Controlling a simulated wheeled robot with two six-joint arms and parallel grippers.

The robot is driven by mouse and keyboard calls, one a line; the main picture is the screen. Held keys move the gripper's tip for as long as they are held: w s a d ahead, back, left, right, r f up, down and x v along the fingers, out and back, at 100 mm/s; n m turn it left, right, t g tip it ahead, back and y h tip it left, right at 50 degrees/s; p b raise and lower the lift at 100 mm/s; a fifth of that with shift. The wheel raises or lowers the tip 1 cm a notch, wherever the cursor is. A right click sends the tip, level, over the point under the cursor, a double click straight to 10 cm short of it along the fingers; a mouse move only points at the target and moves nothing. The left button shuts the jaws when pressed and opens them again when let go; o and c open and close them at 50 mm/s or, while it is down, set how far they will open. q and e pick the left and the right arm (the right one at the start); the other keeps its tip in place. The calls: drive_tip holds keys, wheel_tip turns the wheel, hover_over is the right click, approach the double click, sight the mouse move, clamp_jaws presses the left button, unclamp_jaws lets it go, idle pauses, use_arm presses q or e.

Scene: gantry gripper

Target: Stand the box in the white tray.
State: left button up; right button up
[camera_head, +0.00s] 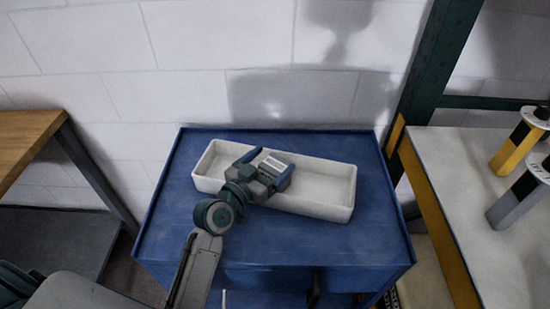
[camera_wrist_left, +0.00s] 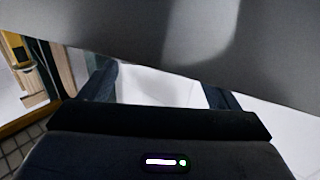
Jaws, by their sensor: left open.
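The white tray (camera_head: 325,188) is long and shallow and lies on the blue cart top; its inside right part is bare. My left gripper (camera_head: 268,167) is over the tray's left half, with its fingers open. A small grey block with a pale, striped top, seemingly the box (camera_head: 277,163), is between or right beside the fingers. The gripper hides its lower part, so I cannot tell whether it rests on the tray floor. In the left wrist view, a broad grey face, seemingly the box (camera_wrist_left: 190,35), crosses in front of the fingers (camera_wrist_left: 160,85). My right gripper is not in view.
The blue cart (camera_head: 330,235) has a raised rim and bare top in front of the tray. A green post (camera_head: 430,70) rises at its back right. A wooden-topped bench (camera_head: 25,140) is left.

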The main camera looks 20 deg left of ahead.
use_arm(q)
drive_tip(key=b+v, duration=0.1)
drive_tip(key=v, duration=0.9)
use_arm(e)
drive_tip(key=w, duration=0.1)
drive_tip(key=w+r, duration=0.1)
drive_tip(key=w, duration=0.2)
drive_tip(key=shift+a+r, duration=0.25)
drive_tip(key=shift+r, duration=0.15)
